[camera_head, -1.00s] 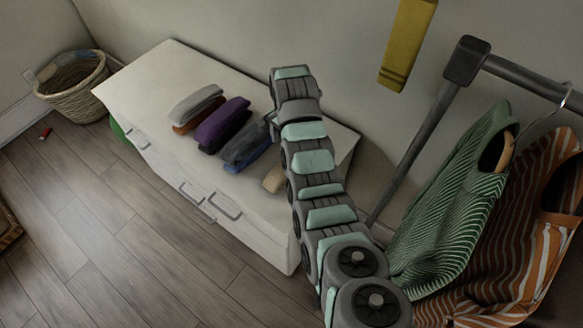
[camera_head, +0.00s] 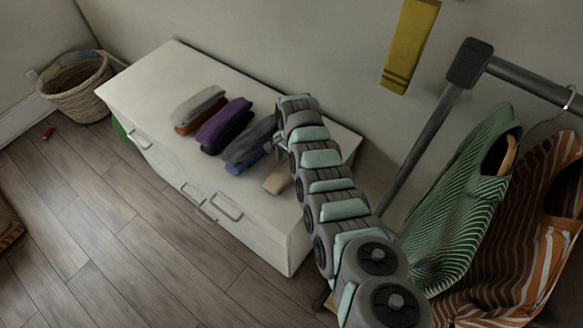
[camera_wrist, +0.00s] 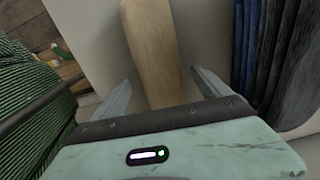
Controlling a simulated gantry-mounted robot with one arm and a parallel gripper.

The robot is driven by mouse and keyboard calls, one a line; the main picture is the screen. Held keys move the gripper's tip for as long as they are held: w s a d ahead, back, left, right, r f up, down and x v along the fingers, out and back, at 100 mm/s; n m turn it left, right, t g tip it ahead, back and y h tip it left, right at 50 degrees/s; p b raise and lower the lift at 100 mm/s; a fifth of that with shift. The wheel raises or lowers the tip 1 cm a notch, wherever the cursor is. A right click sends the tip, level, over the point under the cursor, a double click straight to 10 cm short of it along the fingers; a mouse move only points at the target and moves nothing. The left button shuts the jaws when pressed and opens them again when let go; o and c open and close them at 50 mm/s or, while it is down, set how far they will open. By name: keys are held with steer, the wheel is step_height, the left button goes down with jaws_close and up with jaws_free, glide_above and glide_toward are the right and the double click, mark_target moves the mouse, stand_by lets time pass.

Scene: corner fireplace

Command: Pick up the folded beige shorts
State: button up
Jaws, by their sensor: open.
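The folded beige shorts (camera_head: 279,178) lie on the white dresser top, to the right of the other folded clothes and partly hidden by my arm in the head view. In the wrist view the beige shorts (camera_wrist: 152,45) run down the middle of the picture, between my two fingers. My gripper (camera_wrist: 160,95) is open, with one finger on each side of the shorts. A strip of white surface shows between each finger and the cloth. I cannot tell how far above the dresser top the fingertips are. In the head view my arm hides most of the gripper.
The white dresser (camera_head: 150,85) holds grey and blue folded clothes (camera_head: 247,148) beside the shorts, then purple (camera_head: 224,125) and light grey (camera_head: 198,103) piles. A clothes rack (camera_head: 425,130) with hanging garments stands to the right. A wicker basket (camera_head: 82,95) is at the far left.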

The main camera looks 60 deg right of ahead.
steer(key=shift+f, duration=0.75)
steer(key=shift+c, duration=0.6)
steer(key=c, duration=1.5)
